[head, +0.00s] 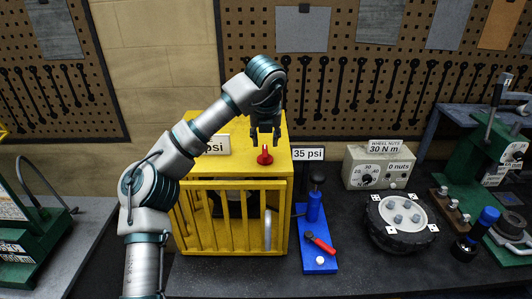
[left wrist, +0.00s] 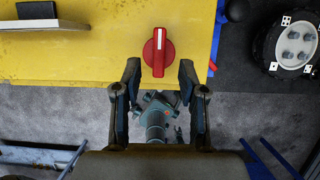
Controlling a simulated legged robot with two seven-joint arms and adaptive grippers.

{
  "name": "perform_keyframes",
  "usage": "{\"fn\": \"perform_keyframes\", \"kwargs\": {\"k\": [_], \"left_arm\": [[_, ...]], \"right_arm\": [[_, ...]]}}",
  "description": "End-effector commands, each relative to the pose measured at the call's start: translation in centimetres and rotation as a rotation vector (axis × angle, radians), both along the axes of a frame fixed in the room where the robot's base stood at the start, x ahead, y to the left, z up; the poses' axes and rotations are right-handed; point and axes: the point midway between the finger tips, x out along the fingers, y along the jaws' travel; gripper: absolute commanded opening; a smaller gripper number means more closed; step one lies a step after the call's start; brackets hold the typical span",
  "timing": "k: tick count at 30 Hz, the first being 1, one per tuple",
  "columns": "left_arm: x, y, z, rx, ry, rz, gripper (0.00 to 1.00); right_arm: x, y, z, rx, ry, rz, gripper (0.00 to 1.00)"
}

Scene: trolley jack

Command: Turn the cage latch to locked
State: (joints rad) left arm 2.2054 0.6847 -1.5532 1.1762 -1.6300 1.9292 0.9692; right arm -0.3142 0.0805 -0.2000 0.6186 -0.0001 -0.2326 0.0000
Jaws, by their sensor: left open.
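The cage latch is a red knob (head: 265,156) with a white line, on top of the yellow cage (head: 235,235) near its front right. In the left wrist view the red knob (left wrist: 158,52) lies just beyond and between the fingertips, its white line pointing up the picture. My left gripper (head: 265,138) is above the knob and points down. In the left wrist view the left gripper (left wrist: 158,75) is open, with a finger to each side and nothing between them. The cage's barred door looks closed, with a grey handle (head: 267,230). My right gripper is not in view.
A blue hand pump (head: 314,215) with a red lever stands right of the cage. A wheel (head: 400,222) and a wheel-nuts box (head: 379,167) are farther right. A psi sign (head: 214,146) stands on the cage, partly hidden by my arm. A pegboard wall is behind.

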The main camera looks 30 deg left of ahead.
Motion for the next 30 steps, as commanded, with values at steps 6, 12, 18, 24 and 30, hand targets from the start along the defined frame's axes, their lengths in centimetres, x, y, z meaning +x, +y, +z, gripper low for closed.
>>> {"fn": "perform_keyframes", "kwargs": {"k": [6,12,18,24,30], "left_arm": [[1.0,0.8,-3.6,0.0,-0.002,0.0,0.42],[1.7,1.0,-5.2,0.0,-0.003,-0.002,0.42],[1.8,1.1,-5.4,-0.001,-0.003,-0.001,0.42],[1.8,1.2,-5.4,-0.001,-0.003,-0.001,0.17],[1.8,1.2,-5.4,-0.001,-0.003,-0.001,0.0]], "right_arm": [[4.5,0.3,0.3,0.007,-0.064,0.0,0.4],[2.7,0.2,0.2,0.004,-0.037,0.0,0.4],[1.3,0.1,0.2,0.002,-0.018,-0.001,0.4],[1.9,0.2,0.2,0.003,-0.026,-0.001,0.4],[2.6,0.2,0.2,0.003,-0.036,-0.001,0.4]]}}
